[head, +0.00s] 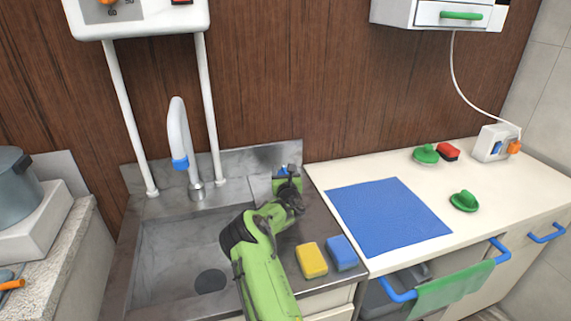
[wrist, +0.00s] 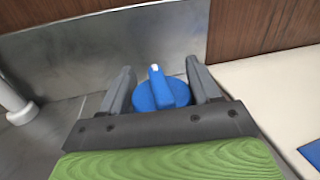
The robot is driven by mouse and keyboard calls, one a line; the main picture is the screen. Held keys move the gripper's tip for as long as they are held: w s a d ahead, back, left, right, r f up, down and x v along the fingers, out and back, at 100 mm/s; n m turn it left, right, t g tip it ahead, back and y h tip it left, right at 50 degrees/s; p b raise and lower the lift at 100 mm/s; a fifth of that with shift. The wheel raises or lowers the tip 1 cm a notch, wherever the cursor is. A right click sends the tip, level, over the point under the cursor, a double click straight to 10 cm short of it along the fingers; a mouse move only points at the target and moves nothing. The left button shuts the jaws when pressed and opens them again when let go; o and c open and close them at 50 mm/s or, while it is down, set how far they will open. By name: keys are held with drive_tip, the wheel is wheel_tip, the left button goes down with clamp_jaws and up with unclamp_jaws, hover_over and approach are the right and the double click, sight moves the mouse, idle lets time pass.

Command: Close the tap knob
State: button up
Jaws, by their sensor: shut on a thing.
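The tap knob (wrist: 162,92) is blue, with a raised ridge tipped in white that points toward the metal backsplash in the wrist view. It shows as a small blue spot (head: 283,170) behind my gripper in the head view. My gripper (wrist: 160,76) is shut on the knob, with one grey finger on each side of it. In the head view my gripper (head: 287,180) reaches over the sink's right ledge and hides most of the knob. The curved tap spout (head: 180,135) with a blue band stands left of it. I cannot tell if water runs.
The sink basin (head: 170,255) lies left of my arm. A yellow sponge (head: 311,260) and a blue sponge (head: 341,252) lie close to its right. A blue mat (head: 388,217) lies on the counter. The metal backsplash (wrist: 110,55) rises close behind the knob.

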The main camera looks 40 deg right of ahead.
sight(284, 167)
idle(0.3)
drive_tip(key=o, duration=1)
drive_tip(key=shift+c, duration=0.2)
wheel_tip(284, 167, up, 10)
drive_tip(key=p, duration=0.2)
drive_tip(key=shift+p, duration=0.4)
drive_tip(key=shift+o, duration=0.3)
